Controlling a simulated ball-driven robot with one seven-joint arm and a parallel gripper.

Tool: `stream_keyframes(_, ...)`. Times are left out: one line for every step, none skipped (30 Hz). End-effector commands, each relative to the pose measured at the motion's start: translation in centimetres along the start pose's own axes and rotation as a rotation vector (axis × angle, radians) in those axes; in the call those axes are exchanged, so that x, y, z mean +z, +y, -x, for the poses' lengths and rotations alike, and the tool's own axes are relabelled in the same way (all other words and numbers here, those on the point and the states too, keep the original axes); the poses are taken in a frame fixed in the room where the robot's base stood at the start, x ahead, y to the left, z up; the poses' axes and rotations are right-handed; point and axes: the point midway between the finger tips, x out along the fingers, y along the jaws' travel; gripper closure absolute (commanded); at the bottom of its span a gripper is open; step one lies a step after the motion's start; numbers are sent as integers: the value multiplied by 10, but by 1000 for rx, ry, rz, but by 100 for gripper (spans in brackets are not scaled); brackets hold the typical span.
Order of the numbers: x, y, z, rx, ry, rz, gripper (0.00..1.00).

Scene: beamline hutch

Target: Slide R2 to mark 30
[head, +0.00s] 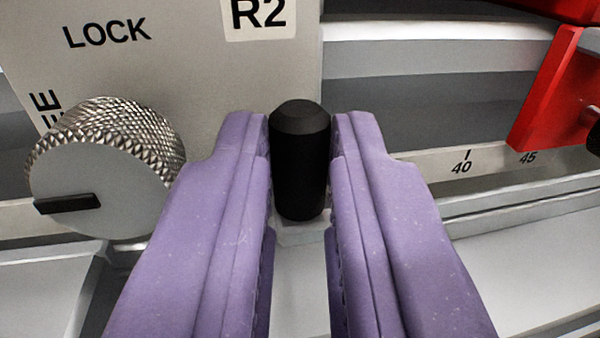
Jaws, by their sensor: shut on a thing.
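The R2 carriage (200,70) is a light grey plate with an "R2" label (258,14) at its top and the word "LOCK" to the left. A black upright handle (300,165) stands at its lower right edge. My gripper (300,150) has its two purple fingers shut on this handle, one on each side. A knurled metal knob (105,165) with a black pointer bar sits at the left of the plate; the bar lies roughly level, pointing left. The scale (490,160) shows marks 40 and 45 to the right of the handle. Mark 30 is not in view.
A red block (555,90) stands on the rail at the right, apart from the R2 plate, with a dark part at its right edge. The grey rail (420,55) runs between them and looks clear. A pale ledge (540,260) lies below the scale.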

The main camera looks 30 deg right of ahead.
Motion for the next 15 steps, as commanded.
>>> stream_keyframes(0,10,-2,5,2,2,100)
stream_keyframes(0,15,-3,6,3,2,100)
stream_keyframes(0,21,-4,6,3,2,100)
stream_keyframes(0,26,-5,7,4,2,100)
stream_keyframes(0,30,-6,6,4,1,100)
stream_keyframes(0,33,-6,5,2,2,100)
stream_keyframes(0,35,-6,5,2,2,100)
stream_keyframes(-1,37,-7,6,2,1,100)
stream_keyframes(-1,37,-7,5,1,1,100)
stream_keyframes(-1,37,-7,5,1,0,100)
stream_keyframes(-1,37,-7,5,1,0,100)
stream_keyframes(-1,37,-7,5,1,0,100)
stream_keyframes(-1,37,-7,5,1,0,100)
stream_keyframes(-1,37,-7,5,1,0,100)
stream_keyframes(-1,37,-7,5,1,0,100)
